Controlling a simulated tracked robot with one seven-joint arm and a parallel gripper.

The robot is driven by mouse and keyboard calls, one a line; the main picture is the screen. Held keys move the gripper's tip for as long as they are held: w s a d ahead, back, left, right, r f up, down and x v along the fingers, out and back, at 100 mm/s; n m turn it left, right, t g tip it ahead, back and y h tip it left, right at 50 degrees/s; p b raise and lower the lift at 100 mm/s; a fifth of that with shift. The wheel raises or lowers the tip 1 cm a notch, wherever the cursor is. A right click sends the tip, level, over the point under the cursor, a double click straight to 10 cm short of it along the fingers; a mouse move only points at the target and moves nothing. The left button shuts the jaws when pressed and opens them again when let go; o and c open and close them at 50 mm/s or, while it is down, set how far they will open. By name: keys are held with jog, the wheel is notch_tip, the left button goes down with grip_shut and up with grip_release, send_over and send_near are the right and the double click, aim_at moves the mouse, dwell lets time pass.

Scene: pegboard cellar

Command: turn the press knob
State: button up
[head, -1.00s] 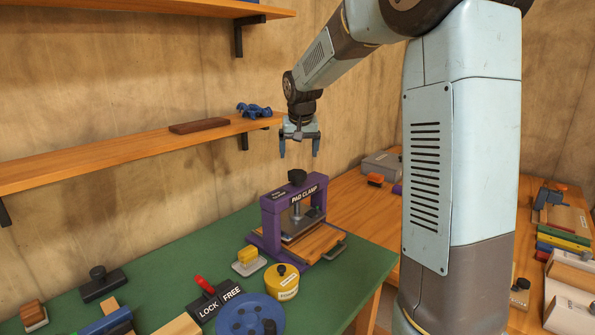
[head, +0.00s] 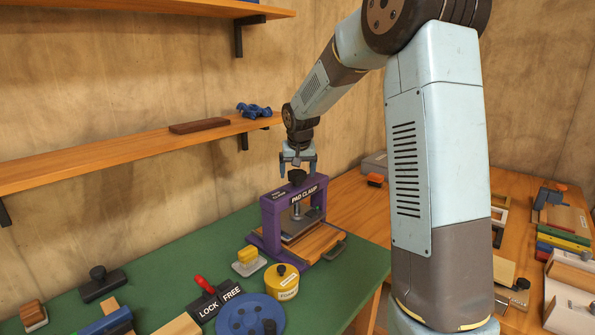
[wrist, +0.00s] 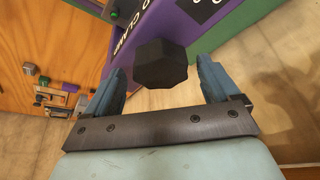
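The press is a purple frame (head: 270,222) labelled "PAD CLAMP", standing on the green bench top. Its black knob (head: 297,176) sits on top of the crossbar. In the wrist view the faceted black knob (wrist: 160,63) lies just beyond and between the fingertips. My gripper (head: 297,170) is directly above the knob, pointing down. Its two blue fingers (wrist: 159,82) are spread apart with a gap on each side of the knob, and nothing is held. Under the crossbar are the screw and a grey plate over a wooden board (head: 322,240).
A yellow round tin (head: 282,283), a yellow block on a pale dish (head: 249,261), a LOCK/FREE lever (head: 206,285) and a blue disc (head: 250,318) stand in front of the press. A wooden shelf (head: 100,165) runs along the wall behind, to the left.

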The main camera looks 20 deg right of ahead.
jog(key=c, duration=1)
jog(key=shift+o, duration=0.2)
jog(key=shift+d+n+y, duration=0.1)
jog(key=shift+n+y, duration=0.4)
jog(key=shift+n, duration=0.7)
jog(key=o, duration=1.1)
jog(key=shift+c, duration=0.2)
